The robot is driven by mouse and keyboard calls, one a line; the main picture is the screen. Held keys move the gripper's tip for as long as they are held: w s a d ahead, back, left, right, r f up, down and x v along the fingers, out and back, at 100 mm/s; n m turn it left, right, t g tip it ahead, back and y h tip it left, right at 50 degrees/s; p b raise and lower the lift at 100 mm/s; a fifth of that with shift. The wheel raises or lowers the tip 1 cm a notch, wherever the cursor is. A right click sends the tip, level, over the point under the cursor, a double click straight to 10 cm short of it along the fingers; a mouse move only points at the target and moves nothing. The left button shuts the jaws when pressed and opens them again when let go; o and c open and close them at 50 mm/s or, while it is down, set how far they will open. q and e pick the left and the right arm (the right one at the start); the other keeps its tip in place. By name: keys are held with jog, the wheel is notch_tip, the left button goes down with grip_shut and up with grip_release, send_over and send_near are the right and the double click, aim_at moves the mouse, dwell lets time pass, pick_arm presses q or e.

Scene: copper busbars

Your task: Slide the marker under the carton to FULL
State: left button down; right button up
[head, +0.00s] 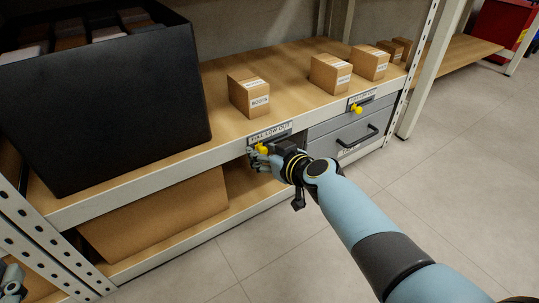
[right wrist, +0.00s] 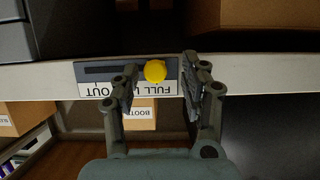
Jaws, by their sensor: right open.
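A carton labelled BOOTS (head: 248,95) stands on the shelf above a FULL LOW OUT plate (head: 284,130). The carton also shows upside down in the right wrist view (right wrist: 141,116). The yellow marker (right wrist: 155,71) sits at the FULL end of the plate's slot, which runs bare towards OUT. It also shows in the head view (head: 261,148). My right gripper (right wrist: 158,80) is open, its fingers on either side of the marker with visible gaps. One finger hides part of the lettering. My left gripper (head: 12,284) is partly in view at the lower left; its jaws are unclear.
A second plate with a yellow marker (head: 357,109) is on the shelf edge to the right, above grey drawers (head: 345,135). More cartons (head: 330,74) stand on the shelf. A large black bin (head: 110,110) stands at the left. The floor in front is clear.

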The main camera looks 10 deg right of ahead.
jog(key=v, duration=1.2)
jog(key=shift+w, duration=0.1)
